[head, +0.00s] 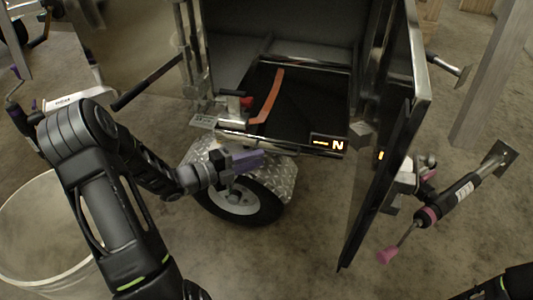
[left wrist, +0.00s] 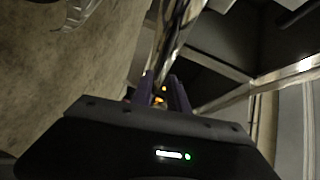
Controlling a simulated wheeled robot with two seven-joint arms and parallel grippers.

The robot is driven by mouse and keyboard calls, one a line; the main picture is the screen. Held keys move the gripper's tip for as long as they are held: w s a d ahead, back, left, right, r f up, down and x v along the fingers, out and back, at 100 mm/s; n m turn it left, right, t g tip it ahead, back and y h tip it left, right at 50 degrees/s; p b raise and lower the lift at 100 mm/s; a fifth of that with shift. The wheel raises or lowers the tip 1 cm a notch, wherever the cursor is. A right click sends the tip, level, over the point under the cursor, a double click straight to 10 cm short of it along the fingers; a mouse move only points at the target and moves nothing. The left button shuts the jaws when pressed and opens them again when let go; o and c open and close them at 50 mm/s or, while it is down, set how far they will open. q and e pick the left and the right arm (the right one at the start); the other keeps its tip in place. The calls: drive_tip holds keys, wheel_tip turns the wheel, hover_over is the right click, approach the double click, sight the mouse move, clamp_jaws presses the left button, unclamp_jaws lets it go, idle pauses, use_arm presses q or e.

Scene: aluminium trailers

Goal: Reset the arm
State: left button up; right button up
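My left arm comes in from the left in the head view. Its left gripper (head: 245,160) has purple fingers and is in front of the trailer's diamond-plate fender (head: 275,175), above the wheel (head: 240,203). In the left wrist view the two purple fingers (left wrist: 163,95) stand apart with a gap between them, and nothing is clearly held. A metal edge and small orange lights show beyond them. Only a dark part of my right arm shows at the bottom right corner of the head view, and its gripper is out of the frame.
The open trailer (head: 310,105) has a dark floor with a red strip (head: 268,97). Its open door (head: 388,150) stands to the right of my left gripper. A jack with a pink handle (head: 450,203) is further right. A white bucket (head: 40,235) is at the left. Bare floor shows in front.

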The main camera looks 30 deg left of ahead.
use_arm(q)
drive_tip(key=shift+v, duration=0.85)
